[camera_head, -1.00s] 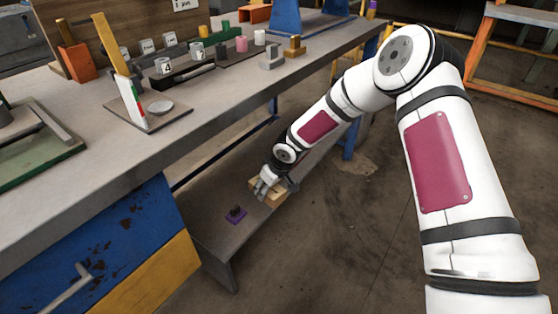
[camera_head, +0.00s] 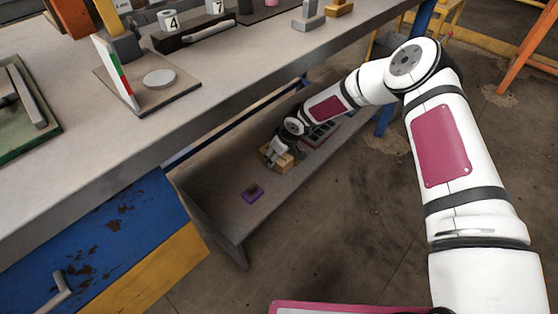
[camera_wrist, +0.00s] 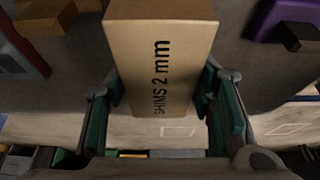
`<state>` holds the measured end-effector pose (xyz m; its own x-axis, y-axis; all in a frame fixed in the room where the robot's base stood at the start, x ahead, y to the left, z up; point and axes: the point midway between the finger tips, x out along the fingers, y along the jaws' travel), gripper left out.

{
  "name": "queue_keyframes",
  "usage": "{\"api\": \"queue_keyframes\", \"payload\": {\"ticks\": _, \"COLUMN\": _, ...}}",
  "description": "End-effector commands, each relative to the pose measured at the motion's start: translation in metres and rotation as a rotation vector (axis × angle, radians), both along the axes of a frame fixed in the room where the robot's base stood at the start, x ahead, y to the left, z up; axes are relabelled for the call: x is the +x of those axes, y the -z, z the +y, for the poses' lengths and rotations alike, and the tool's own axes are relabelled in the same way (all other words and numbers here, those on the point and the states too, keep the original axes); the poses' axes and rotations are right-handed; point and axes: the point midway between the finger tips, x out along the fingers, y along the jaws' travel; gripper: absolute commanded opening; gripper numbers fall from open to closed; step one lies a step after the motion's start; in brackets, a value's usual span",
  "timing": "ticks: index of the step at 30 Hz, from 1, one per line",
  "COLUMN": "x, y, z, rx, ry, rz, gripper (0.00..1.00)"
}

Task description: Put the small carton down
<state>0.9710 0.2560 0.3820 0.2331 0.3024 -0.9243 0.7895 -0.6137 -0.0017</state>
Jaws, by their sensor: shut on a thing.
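The small carton (camera_wrist: 163,60) is a tan box printed "SHIMS 2 mm" in the wrist view. My gripper (camera_wrist: 163,105) is shut on it, with one dark green finger against each side. In the head view my gripper (camera_head: 276,153) is low over the grey lower shelf (camera_head: 225,200) under the bench. Part of the tan carton (camera_head: 285,162) shows beside the fingers there. I cannot tell whether its underside touches the shelf.
A tray with dark compartments (camera_head: 320,132) lies behind my gripper. The worktop (camera_head: 100,155) overhangs the shelf on the left.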

Motion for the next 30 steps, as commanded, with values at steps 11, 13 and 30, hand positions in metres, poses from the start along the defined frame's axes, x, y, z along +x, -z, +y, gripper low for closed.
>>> {"api": "queue_keyframes", "payload": {"ticks": 11, "x": 0.0, "y": 0.038, "z": 0.0, "rx": 0.002, "ry": 0.002, "rz": -0.001, "gripper": 0.08}}
{"api": "queue_keyframes", "payload": {"ticks": 13, "x": 0.0, "y": 0.042, "z": 0.0, "rx": 0.002, "ry": 0.002, "rz": -0.001, "gripper": 0.08}}
{"api": "queue_keyframes", "payload": {"ticks": 30, "x": 0.0, "y": 0.044, "z": 0.0, "rx": 0.0, "ry": 0.001, "rz": -0.001, "gripper": 0.7}}
